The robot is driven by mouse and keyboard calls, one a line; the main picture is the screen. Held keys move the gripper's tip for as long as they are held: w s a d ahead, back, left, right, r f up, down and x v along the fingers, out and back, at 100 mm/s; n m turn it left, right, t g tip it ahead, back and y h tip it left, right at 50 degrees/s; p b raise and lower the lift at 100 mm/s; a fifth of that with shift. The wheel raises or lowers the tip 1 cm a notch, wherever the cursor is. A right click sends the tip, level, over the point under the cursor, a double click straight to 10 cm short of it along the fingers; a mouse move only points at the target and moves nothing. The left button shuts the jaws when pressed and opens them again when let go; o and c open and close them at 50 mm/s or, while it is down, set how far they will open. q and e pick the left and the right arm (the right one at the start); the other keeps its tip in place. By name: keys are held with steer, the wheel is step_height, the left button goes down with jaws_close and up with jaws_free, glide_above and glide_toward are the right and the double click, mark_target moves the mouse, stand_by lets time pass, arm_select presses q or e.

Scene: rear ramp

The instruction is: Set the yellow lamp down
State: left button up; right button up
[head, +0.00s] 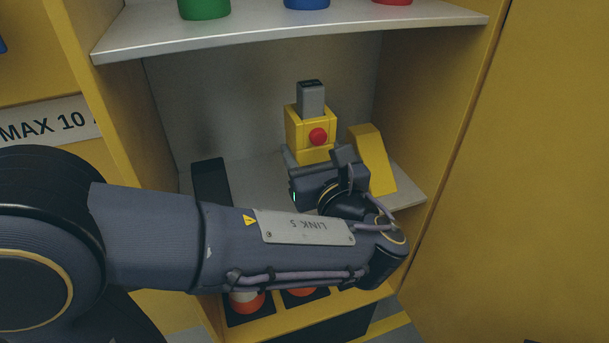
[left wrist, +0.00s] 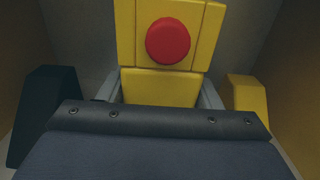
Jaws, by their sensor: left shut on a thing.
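The yellow lamp (head: 309,130) is a yellow block with a red round button and a grey piece on top. It stands upright at the middle shelf (head: 260,178), inside the cabinet. My left gripper (head: 311,158) reaches in from the left and is shut on the lamp's lower part. In the left wrist view the lamp (left wrist: 168,75) is straight ahead, between the two grey fingers (left wrist: 155,95). My gripper hides the lamp's base, so I cannot tell whether it touches the shelf. My right gripper is not in view.
A black wedge (head: 211,184) stands left of the lamp and a yellow wedge (head: 371,160) stands close on its right. The upper shelf (head: 290,32) holds green, blue and red items. Orange-and-white cones (head: 247,301) are below. Cabinet walls bound both sides.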

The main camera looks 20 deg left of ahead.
arm_select(q)
steer(key=f, duration=0.1)
steer(key=a+f+b, duration=0.1)
steer(key=f, duration=0.1)
steer(key=w+f+b, duration=0.1)
steer(key=shift+a+f, duration=0.15)
steer(key=shift+f, duration=0.25)
steer(key=shift+f, duration=0.1)
steer(key=shift+f+b, duration=0.1)
steer(key=shift+b, duration=0.2)
steer(key=o, duration=1.3)
steer(key=shift+c, duration=0.2)
